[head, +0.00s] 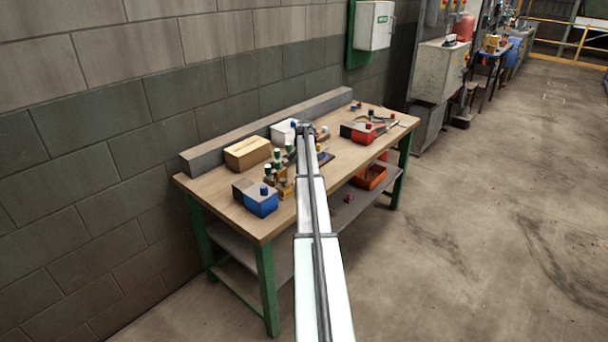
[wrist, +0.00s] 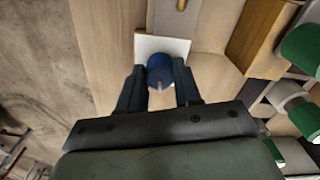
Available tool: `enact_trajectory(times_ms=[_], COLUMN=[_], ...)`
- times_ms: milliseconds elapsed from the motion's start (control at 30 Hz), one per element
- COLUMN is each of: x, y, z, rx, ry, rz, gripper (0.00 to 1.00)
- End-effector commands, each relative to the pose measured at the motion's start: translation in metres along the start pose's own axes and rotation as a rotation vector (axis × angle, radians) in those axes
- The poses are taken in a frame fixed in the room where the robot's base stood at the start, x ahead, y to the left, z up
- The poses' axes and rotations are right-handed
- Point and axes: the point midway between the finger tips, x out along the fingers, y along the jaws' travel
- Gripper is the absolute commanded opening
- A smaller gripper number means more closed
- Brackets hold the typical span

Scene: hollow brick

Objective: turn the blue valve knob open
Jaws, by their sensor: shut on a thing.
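The blue valve knob (wrist: 160,72) is round and sits on a white square base (wrist: 185,46) in the wrist view. My gripper (wrist: 160,92) has one dark finger on each side of the knob and is shut on it. A thin pale line shows on the knob's near side. In the head view my gripper (head: 304,128) is over the back part of the workbench, beside a white box (head: 281,133). My arm hides much of what lies below it there. A small blue cap (head: 294,123) shows just left of the gripper.
The wooden workbench (head: 235,217) holds a cardboard box (head: 247,153), a blue box (head: 261,203) with a blue knob, and several green-capped pieces (head: 277,155) close left of my arm. A red box (head: 360,132) stands at the right. A grey beam (head: 235,136) runs along the wall.

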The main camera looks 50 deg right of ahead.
Motion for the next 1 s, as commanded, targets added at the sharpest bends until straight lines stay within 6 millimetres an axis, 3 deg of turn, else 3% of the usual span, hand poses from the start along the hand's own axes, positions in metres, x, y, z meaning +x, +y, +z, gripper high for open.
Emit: enact_trajectory(times_ms=[300, 833, 867, 1000], x=[0.0004, 0.0005, 0.0005, 0.0003], y=[0.0002, 0.0002, 0.0002, 0.0002], z=[0.0, 0.0, 0.0, 0.0], rx=[0.109, 0.128, 0.128, 0.127], ry=[0.0, 0.0, 0.0, 0.0], rz=[0.0, 0.0, 0.0, 0.0], gripper=[0.03, 0.03, 0.36, 0.5])
